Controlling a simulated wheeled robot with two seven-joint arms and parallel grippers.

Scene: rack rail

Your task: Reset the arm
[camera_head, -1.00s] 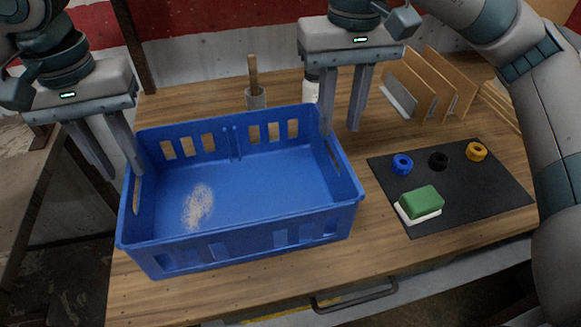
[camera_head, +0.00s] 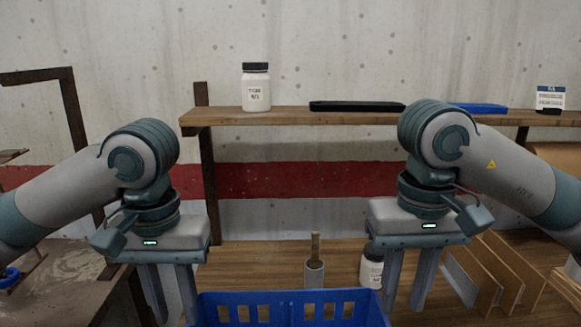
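My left gripper (camera_head: 170,292) hangs pointing down at the left edge of the blue crate, its two fingers apart with nothing seen between them. My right gripper (camera_head: 408,285) hangs pointing down near the crate's right edge, fingers apart, with nothing seen between them. The blue crate (camera_head: 290,296) shows only its far wall and slots at the bottom of the view. The lowest part of the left fingers and the rest of the crate are cut off by the frame.
A shelf (camera_head: 300,118) on the wall holds a white jar (camera_head: 256,90), a black flat item (camera_head: 356,106) and a blue one (camera_head: 478,108). Behind the crate stand a cup with a wooden handle (camera_head: 314,272) and a white bottle (camera_head: 371,270). A wooden rack (camera_head: 495,272) stands at right.

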